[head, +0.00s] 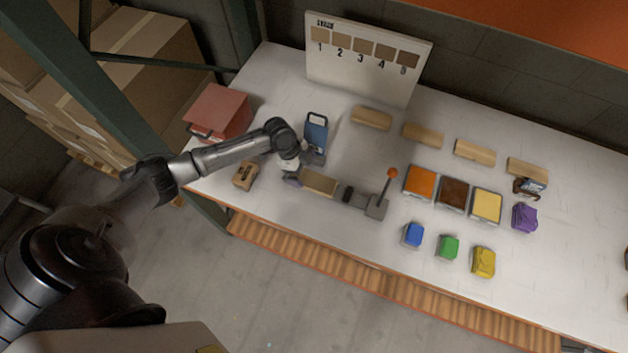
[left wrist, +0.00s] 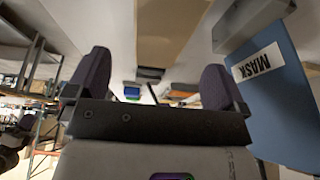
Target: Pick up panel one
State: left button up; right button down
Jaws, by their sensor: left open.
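My left gripper (head: 304,170) is over the table's left part, just left of a tan panel (head: 320,183) that lies in a grey lever device with an orange knob (head: 391,174). In the left wrist view both fingers stand apart with nothing between them; the left gripper (left wrist: 158,86) faces along a tan strip (left wrist: 170,30), apparently this panel. No mark on the panel is readable, so I cannot tell whether it is panel one. A white board (head: 420,60) at the back shows tan to brown swatches numbered 1 to 5. My right gripper is not in view.
A blue MASK piece (head: 316,132) stands close behind the gripper; it also shows in the left wrist view (left wrist: 280,110). A red box (head: 220,110) and a small brown block (head: 246,175) are left. Wooden blocks (head: 371,117), colour trays (head: 420,183) and coloured pieces (head: 413,235) are right.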

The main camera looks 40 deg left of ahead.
aim_at(313, 180)
pick_arm(q)
jog(key=shift+d+p+x, duration=0.2)
jog(key=shift+p+x, duration=0.25)
jog(key=shift+x, duration=1.9)
jog(key=shift+w+d+f, duration=0.1)
jog(key=shift+w+f, duration=0.15)
jog(key=shift+f, duration=0.15)
jog(key=c, duration=1.1)
jog(key=shift+o, duration=0.2)
jog(key=shift+r, duration=0.1)
